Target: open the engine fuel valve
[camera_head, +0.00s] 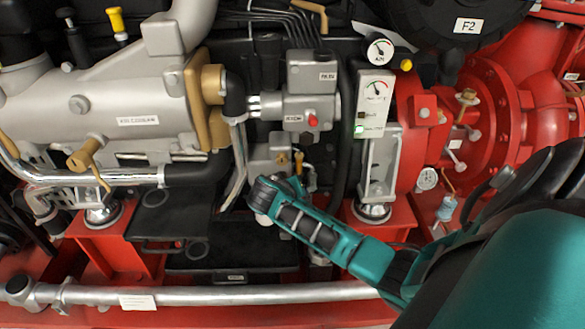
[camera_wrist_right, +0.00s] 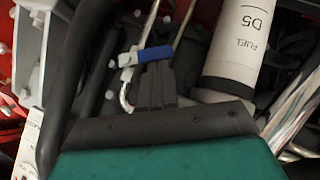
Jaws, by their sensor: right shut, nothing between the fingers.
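In the right wrist view a blue lever handle (camera_wrist_right: 155,54) sits on a thin metal pipe, beside a white cylinder (camera_wrist_right: 238,45) labelled FUEL D5. The handle looks like the fuel valve's. My right gripper (camera_wrist_right: 156,70) is shut and empty, with its dark fingertips right at the blue handle and overlapping its lower edge in the picture. I cannot tell whether they touch. In the head view my right arm reaches in from the right, to the middle of the engine; its fingers and the blue handle cannot be made out there. My left gripper is not in view.
A grey box with a red button (camera_head: 312,122) and a gauge panel (camera_head: 374,100) stand close beyond my right arm. A silver pipe (camera_head: 220,296) runs along the front. In the right wrist view a dark hose (camera_wrist_right: 70,90) and a shiny pipe (camera_wrist_right: 295,110) flank the gripper closely.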

